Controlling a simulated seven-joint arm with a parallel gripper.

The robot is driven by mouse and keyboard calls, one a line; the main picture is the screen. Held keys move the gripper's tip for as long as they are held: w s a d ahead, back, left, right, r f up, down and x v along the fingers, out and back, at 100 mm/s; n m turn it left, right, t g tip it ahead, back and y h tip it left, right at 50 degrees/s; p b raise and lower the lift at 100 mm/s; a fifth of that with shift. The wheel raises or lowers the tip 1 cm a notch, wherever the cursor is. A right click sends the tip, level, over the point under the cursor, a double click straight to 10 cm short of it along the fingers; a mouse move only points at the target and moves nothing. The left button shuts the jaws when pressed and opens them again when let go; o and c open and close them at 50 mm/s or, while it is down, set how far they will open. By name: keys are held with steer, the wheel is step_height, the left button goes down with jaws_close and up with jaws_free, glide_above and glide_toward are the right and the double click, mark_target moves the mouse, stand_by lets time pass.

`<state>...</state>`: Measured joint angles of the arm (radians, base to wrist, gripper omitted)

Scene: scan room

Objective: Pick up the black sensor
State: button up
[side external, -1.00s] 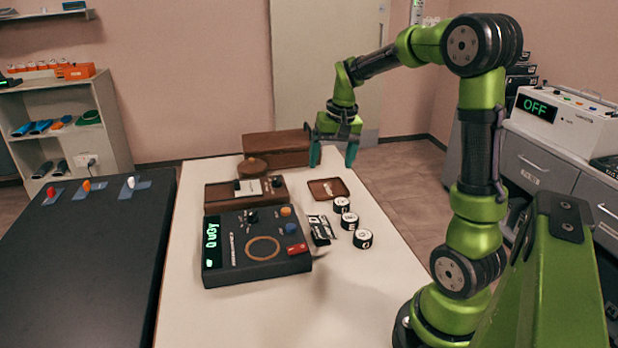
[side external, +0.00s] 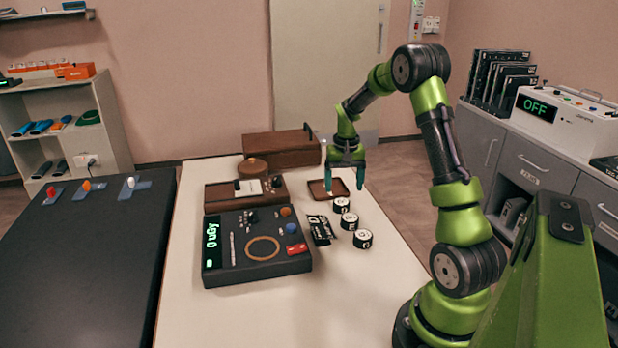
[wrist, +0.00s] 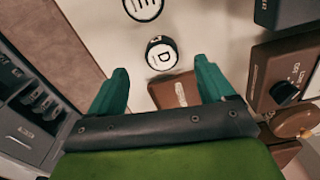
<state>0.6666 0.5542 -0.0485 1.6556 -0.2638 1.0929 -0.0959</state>
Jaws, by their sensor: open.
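My gripper (side external: 344,182) is open and empty above the table, by the small brown tray (side external: 316,188). Its two teal fingers also show in the wrist view (wrist: 160,76), with part of the tray (wrist: 172,90) between them. Three short black discs with white lettered tops stand in a row: a far one (side external: 341,206), a middle one (side external: 349,222) and a near one (side external: 362,240). In the wrist view a disc marked D (wrist: 162,54) lies just beyond the fingertips, and another striped one (wrist: 143,8) is cut off by the top edge. I cannot tell which item is the black sensor.
A black printed packet (side external: 320,231) lies left of the discs. A dark meter (side external: 256,262) with a green display and a brown instrument (side external: 222,198) stand further left. A brown case (side external: 284,149) is at the back. The table's near right part is clear.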

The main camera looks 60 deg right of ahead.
mark_target(342, 201)
steer(key=shift+w+d+f, duration=0.15)
steer(key=shift+f, duration=1.4)
steer(key=shift+w+d+f, duration=0.15)
steer(key=shift+f, duration=1.4)
steer(key=shift+c, duration=0.5)
steer(key=shift+r, duration=0.1)
steer(key=c, duration=1.1)
